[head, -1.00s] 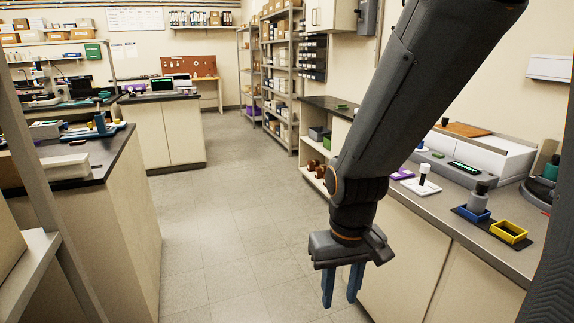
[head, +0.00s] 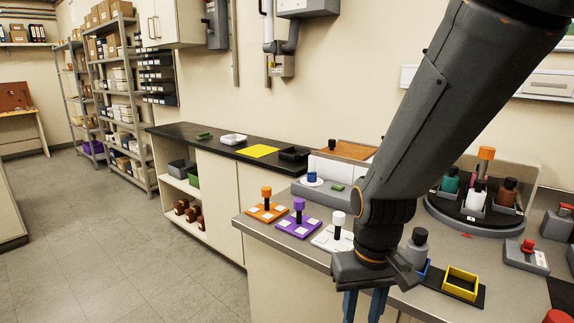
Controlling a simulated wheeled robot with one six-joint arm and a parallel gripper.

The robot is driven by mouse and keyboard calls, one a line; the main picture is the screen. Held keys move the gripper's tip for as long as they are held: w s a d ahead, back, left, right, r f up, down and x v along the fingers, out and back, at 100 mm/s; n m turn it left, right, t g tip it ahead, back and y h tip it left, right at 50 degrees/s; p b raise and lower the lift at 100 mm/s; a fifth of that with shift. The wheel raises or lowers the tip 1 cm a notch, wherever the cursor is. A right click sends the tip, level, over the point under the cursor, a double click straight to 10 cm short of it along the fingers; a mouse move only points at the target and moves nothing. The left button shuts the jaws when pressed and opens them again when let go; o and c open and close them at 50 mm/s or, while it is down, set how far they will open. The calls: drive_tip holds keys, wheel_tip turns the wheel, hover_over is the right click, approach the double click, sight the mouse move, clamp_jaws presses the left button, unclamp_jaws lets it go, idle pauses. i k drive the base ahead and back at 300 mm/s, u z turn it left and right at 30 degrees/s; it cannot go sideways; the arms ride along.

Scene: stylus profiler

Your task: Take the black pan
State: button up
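The black pan (head: 293,154) is a small, shallow, dark tray on the dark back counter (head: 215,145), at its right end beside a yellow sheet (head: 257,151). It is hard to make out against the dark top. My gripper (head: 364,306) points down at the lower middle right, in front of the grey bench and well apart from the pan. Its two blue fingers are spread with nothing seen between them. The fingertips are cut off by the bottom edge.
A white pan (head: 233,139) and a green item (head: 204,135) share the back counter. The grey bench (head: 290,233) holds orange, purple and white stands, a yellow square frame (head: 461,284) and a round carousel (head: 480,218) with bottles. Open floor (head: 120,250) lies left.

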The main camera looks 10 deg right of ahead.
sight(294, 153)
drive_tip(key=u, duration=0.85)
drive_tip(key=k, duration=1.15)
drive_tip(key=u, duration=0.95)
drive_tip(key=i, duration=2.1)
drive_tip(key=z, duration=0.35)
drive_tip(key=i, duration=1.75)
drive_tip(key=z, duration=0.7)
drive_tip(key=i, duration=1.2)
drive_tip(key=z, duration=1.75)
drive_tip(key=i, duration=0.85)
drive_tip(key=z, duration=0.95)
